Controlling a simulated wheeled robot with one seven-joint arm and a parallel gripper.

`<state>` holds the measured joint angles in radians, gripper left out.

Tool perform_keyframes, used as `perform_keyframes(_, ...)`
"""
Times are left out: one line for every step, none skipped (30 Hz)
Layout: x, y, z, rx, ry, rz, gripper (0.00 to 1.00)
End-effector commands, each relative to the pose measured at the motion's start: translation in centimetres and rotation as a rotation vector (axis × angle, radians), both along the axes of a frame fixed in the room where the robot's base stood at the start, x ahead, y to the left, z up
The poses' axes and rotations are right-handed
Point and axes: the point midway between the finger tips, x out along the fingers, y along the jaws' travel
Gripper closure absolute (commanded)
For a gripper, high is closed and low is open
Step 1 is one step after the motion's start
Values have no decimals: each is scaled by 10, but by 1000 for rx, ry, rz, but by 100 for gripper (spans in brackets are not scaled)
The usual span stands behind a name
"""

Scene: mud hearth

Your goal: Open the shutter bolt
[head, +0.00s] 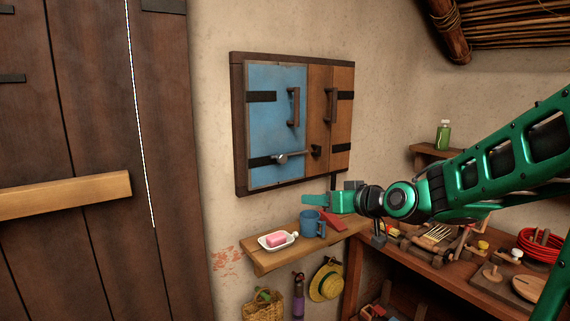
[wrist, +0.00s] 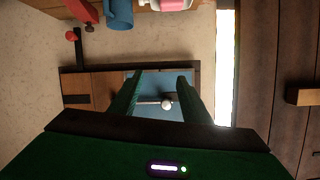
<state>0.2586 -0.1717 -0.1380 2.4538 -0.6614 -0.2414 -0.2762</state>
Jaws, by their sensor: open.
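The shutter has a blue leaf (head: 272,105) on the left and a brown wooden leaf (head: 342,130) on the right, both lying flat in a dark frame (head: 240,150). The metal bolt (head: 297,155) lies level across the lower blue leaf, its round knob (head: 281,158) at the left and its right end at a dark keeper (head: 316,151) on the brown wood. My gripper (head: 312,199) is open and empty, below and right of the knob in the head view. In the wrist view the pale knob (wrist: 166,103) shows between my fingers (wrist: 161,80), apart from them.
Below the shutter, a small shelf (head: 262,258) holds a blue mug (head: 311,223) and pink soap (head: 277,239) on a dish, close under my gripper. A straw hat (head: 327,281) hangs below. A cluttered workbench (head: 440,270) stands at right, a dark plank door (head: 100,120) at left.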

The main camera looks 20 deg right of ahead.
Motion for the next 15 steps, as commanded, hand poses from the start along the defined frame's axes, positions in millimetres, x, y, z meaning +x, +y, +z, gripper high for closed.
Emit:
perform_keyframes(10, 7, 14, 27, -64, 10, 57)
perform_keyframes(15, 10, 23, 43, -104, 14, 57)
perform_keyframes(20, 14, 35, 65, -150, 16, 57)
perform_keyframes(24, 15, 42, 77, -180, 17, 57)
perform_keyframes(26, 17, 49, 90, -207, 18, 57)
perform_keyframes(29, 19, 56, 104, -236, 17, 57)
perform_keyframes(30, 19, 61, 112, -255, 16, 57)
perform_keyframes(31, 20, 64, 120, -268, 16, 57)
perform_keyframes(33, 20, 68, 128, -282, 15, 57)
perform_keyframes(34, 21, 70, 131, -289, 15, 57)
perform_keyframes(35, 21, 71, 133, -295, 15, 57)
perform_keyframes(38, 22, 72, 135, -298, 15, 57)
perform_keyframes(40, 23, 73, 136, -299, 16, 57)
perform_keyframes(43, 24, 72, 135, -300, 16, 57)
perform_keyframes(47, 26, 72, 133, -298, 17, 57)
